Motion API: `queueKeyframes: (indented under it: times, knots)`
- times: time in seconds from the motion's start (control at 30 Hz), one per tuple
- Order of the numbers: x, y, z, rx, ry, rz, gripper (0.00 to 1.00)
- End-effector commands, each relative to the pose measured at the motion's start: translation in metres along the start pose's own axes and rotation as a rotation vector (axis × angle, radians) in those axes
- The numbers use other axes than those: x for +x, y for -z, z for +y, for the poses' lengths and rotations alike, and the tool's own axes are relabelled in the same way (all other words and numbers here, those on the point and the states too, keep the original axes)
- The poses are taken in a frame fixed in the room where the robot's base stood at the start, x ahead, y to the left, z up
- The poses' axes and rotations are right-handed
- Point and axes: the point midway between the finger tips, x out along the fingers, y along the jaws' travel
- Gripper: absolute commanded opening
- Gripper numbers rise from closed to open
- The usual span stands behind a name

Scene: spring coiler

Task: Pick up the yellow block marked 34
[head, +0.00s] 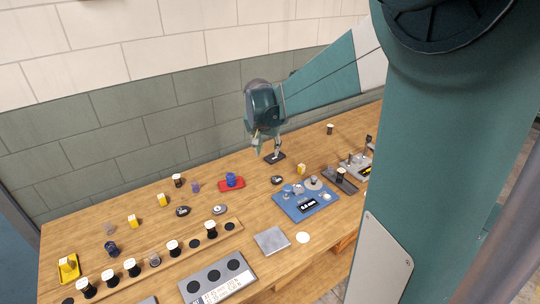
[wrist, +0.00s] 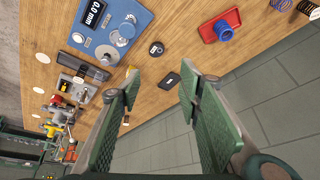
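Several small yellow blocks with pale faces stand on the table in the head view: one (head: 301,169) by the blue gauge plate, one (head: 163,201) and another (head: 133,221) to the left, and one (head: 68,264) in a yellow tray at far left. Their markings are too small to read, so I cannot tell which is 34. My gripper (head: 257,145) is above the back of the table, near a small dark plate. In the wrist view my gripper (wrist: 158,88) is open, with nothing between its fingers. A yellowish bit (wrist: 131,71) shows beside the left finger, mostly hidden.
The blue gauge plate (head: 286,207) holds knobs and a display. A red tray (head: 231,184) carries a blue coil. A small dark plate (wrist: 168,81) lies between my fingers' view. A wooden rack (head: 143,263) with black cups runs along the front left. The wall stands behind.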

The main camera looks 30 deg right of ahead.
Motion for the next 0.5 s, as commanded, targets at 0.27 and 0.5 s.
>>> queueKeyframes:
  times: [0.27, 0.5]
  knots:
    - [0.054, 0.041, 0.013, 0.114, -0.059, -0.009, 0.35]
    - [0.103, 0.071, 0.028, 0.214, -0.111, -0.013, 0.35]
